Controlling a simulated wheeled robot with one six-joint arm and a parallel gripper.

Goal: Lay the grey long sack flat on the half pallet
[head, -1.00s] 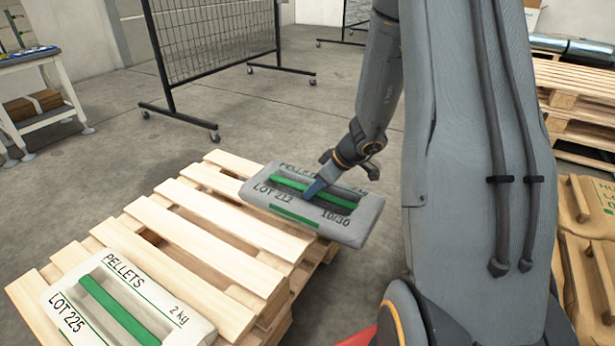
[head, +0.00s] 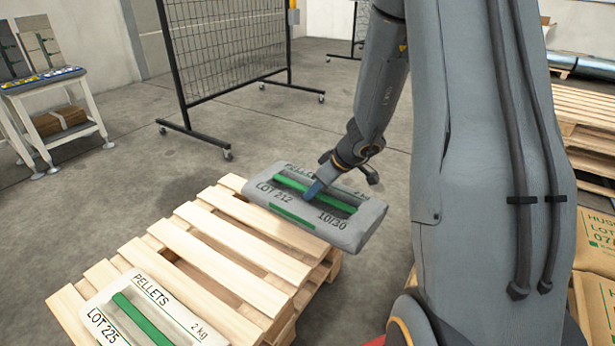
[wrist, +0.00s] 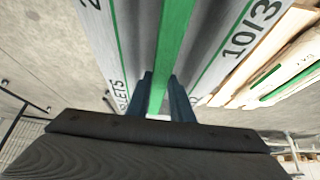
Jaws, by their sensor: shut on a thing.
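The grey long sack (head: 345,232), marked LOT 212 with a green strip along its top, hangs over the far right end of the half pallet (head: 205,262). My gripper (head: 315,188) is shut on the sack at its green strip. In the wrist view the two blue fingertips (wrist: 161,95) straddle the green strip of the sack (wrist: 205,25). The sack looks roughly level. Part of it reaches past the pallet's right edge, and I cannot tell whether it touches the slats.
A white pellets sack (head: 140,320), marked LOT 225, lies on the near left end of the half pallet. The slats between are bare. A black mesh screen (head: 230,50) stands behind, a workbench (head: 45,90) at left. Brown sacks (head: 595,245) and stacked pallets (head: 590,120) are at right.

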